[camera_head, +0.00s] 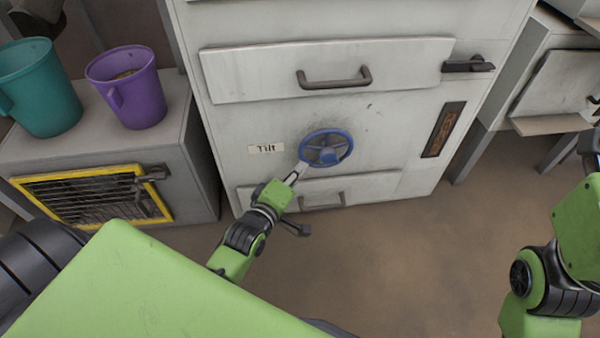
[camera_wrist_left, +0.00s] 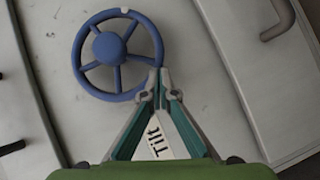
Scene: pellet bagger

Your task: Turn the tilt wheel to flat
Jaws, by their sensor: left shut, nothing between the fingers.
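The blue tilt wheel (camera_head: 326,148) is mounted on the front of a grey cabinet, right of a white "Tilt" label (camera_head: 266,149). It also shows in the left wrist view (camera_wrist_left: 108,47), with a blue hub, several spokes and a small pale mark on its rim. My left gripper (camera_head: 301,167) is at the wheel's lower left edge. In the left wrist view its fingertips (camera_wrist_left: 160,74) meet, empty, beside the rim; I cannot tell whether they touch it. My right gripper is out of view; only part of that arm shows at the right.
A brown plate (camera_head: 443,130) with unclear markings is right of the wheel. A drawer with a handle (camera_head: 335,77) is above, another drawer (camera_head: 375,187) below. A teal bucket (camera_head: 40,88) and purple bucket (camera_head: 128,88) stand on a left cabinet. The floor in front is clear.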

